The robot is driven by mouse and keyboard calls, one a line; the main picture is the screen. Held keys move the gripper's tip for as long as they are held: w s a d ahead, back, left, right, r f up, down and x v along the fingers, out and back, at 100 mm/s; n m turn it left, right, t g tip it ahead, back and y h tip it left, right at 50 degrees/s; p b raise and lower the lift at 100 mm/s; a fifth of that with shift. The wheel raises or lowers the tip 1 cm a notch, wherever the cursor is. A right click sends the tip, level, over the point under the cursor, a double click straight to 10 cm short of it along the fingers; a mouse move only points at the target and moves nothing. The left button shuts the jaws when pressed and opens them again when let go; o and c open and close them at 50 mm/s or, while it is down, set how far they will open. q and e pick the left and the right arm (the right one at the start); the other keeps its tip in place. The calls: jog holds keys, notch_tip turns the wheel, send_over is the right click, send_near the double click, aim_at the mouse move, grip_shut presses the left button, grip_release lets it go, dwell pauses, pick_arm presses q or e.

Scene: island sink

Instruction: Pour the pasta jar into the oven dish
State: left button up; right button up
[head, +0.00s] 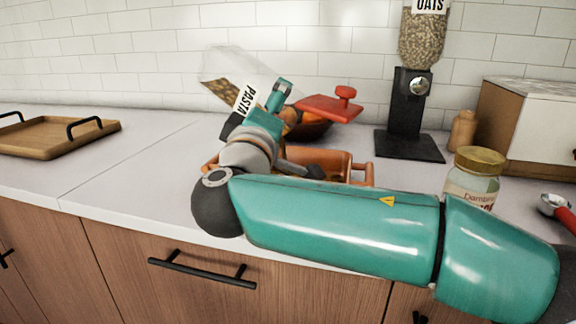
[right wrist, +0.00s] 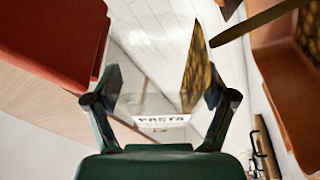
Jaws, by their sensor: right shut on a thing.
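The clear pasta jar (head: 238,66) is tilted far over, with its label (head: 246,100) slanted and pasta along its lower left side. My right gripper (head: 256,110) is shut on the jar; in the right wrist view the label (right wrist: 162,119) shows between the fingers (right wrist: 161,90). The orange oven dish (head: 345,162) stands on the counter, behind my right arm and right of the jar. My arm hides much of the dish, so I cannot tell what lies in it. My left gripper is not in view.
An oats dispenser (head: 411,120) and a gold-lidded jar (head: 475,180) stand at right. A wooden tray (head: 60,140) lies at left. The counter between tray and dish is clear.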

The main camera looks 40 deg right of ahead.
jog(key=shift+s+d+r+m+h+b, duration=0.1)
jog(key=shift+s+r+m+h+b, duration=0.2)
jog(key=shift+r+m+b, duration=0.3)
jog(key=shift+s+d+r+m+h+b, duration=0.15)
jog(key=shift+r+m+h+b, duration=0.25)
jog(key=shift+m+b, duration=0.45)
jog(key=shift+s+d+r+m+h+b, duration=0.1)
jog(key=shift+s+r+m+h+b, duration=0.2)
jog(key=shift+r+m+b, duration=0.4)
dwell(1.0)
jog(key=shift+s+d+r+m+g+h+b, duration=0.15)
jog(key=shift+s+r+m+g+h+b, duration=0.2)
jog(key=shift+m+b, duration=0.4)
jog(key=shift+s+d+r+m+g+h+b, duration=0.15)
jog(key=shift+r+m+h+b, duration=0.2)
jog(key=shift+r+m+b, duration=0.35)
dwell(3.2)
